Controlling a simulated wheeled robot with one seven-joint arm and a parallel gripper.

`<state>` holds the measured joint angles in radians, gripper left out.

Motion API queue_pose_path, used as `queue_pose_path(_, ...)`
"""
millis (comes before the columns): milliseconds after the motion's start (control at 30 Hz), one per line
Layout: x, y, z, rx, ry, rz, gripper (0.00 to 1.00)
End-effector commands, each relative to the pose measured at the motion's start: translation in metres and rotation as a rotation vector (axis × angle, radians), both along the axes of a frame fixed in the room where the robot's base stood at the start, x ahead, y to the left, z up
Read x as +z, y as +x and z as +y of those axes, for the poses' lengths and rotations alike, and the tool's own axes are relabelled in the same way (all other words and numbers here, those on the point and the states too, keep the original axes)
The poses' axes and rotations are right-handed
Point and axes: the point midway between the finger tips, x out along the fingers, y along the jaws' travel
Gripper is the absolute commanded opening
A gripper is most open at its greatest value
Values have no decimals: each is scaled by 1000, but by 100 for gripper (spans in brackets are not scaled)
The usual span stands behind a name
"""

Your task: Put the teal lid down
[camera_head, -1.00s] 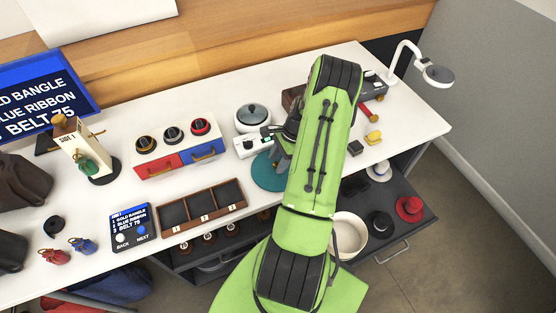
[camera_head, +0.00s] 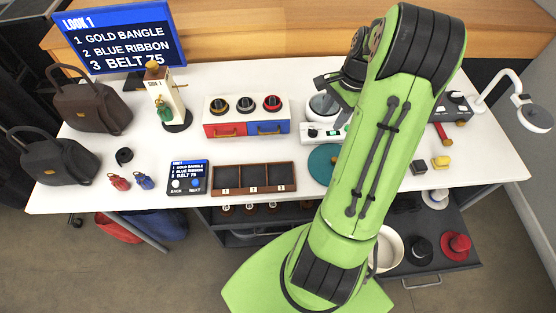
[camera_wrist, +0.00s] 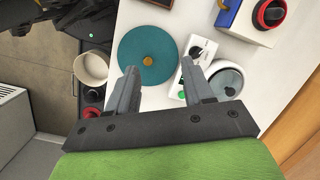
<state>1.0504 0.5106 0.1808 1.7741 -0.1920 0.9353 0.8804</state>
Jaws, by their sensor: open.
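The teal lid (camera_wrist: 149,58) is a round disc with a small brass knob at its middle. In the wrist view it lies flat on the white table, beyond my open fingertips and apart from them. In the head view the lid (camera_head: 322,163) shows only in part, because my arm covers its right side. My gripper (camera_wrist: 166,82) is open, with nothing between its fingers. In the head view my gripper (camera_head: 337,88) is partly hidden by my arm, near the grey pot.
The grey glass-lidded pot (camera_wrist: 226,80) and a white control box (camera_wrist: 200,54) stand beside the lid. A white round bin (camera_head: 388,250) is below the table edge by an open drawer with hats (camera_head: 456,246). A three-slot tray (camera_head: 253,178) lies left of the lid.

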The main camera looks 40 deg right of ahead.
Motion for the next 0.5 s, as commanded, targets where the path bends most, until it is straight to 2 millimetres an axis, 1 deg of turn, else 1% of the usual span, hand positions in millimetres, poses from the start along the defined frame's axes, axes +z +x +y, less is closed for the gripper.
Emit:
queue_pose_path(33,29,10,33,146,-70,-20,52)
queue_pose_path(67,44,12,51,231,-108,-33,52)
queue_pose_path(100,63,13,78,349,-158,-52,52)
queue_pose_path(167,89,8,117,524,-235,-88,52)
queue_pose_path(200,103,1,142,643,-285,-117,52)
queue_pose_path(233,114,-6,161,730,-323,-141,52)
queue_pose_path(267,122,-14,178,818,-357,-167,52)
queue_pose_path(300,131,-27,200,932,-404,-204,52)
queue_pose_path(367,141,-50,227,1097,-469,-264,52)
queue_pose_path(400,144,-65,241,1196,-505,-304,52)
queue_pose_path(500,145,-95,262,1390,-576,-391,52)
